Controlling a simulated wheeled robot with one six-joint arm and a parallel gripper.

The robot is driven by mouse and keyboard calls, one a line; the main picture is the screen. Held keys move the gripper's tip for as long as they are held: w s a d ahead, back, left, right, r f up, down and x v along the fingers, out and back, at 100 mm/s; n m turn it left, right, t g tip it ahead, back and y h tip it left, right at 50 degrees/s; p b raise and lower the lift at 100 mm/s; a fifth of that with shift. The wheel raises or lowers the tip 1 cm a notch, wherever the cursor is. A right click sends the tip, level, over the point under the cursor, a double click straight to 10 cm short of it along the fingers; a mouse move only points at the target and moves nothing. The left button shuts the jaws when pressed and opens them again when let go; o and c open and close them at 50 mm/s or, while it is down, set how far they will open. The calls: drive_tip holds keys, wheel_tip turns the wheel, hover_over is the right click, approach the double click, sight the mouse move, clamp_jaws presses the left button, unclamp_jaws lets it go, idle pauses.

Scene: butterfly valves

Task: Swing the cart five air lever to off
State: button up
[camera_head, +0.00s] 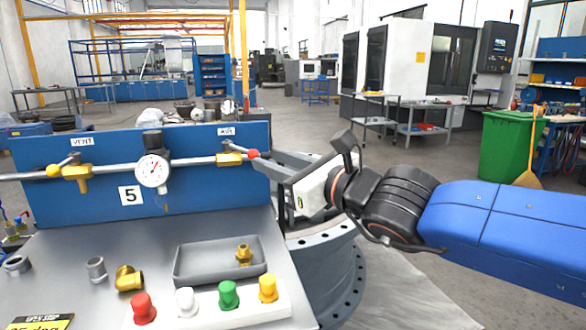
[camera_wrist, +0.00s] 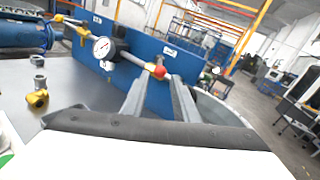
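The blue panel (camera_head: 100,203) carries a number 5 plate (camera_head: 131,195). At its right end, under the AIR label (camera_head: 226,131), a brass valve (camera_head: 229,160) sits on a grey pipe. Its short lever ends in a red knob (camera_head: 253,153), pointing right, roughly along the pipe. The red knob (camera_wrist: 160,71) also shows in the wrist view, seen between the fingertips. My gripper (camera_wrist: 158,80) is open, its two grey fingers apart on either side of the knob in that view. In the head view my gripper (camera_head: 276,166) comes from the right, close to the knob; contact cannot be told.
A dial gauge (camera_head: 153,171) and a vent valve (camera_head: 75,174) share the pipe to the left. The bench below holds a grey tray (camera_head: 190,276), coloured buttons (camera_head: 229,294) and loose fittings (camera_head: 128,278). A round flanged base (camera_head: 340,270) stands right of the bench.

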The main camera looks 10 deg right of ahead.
sight(240, 149)
drive_tip(key=shift+v, duration=2.45)
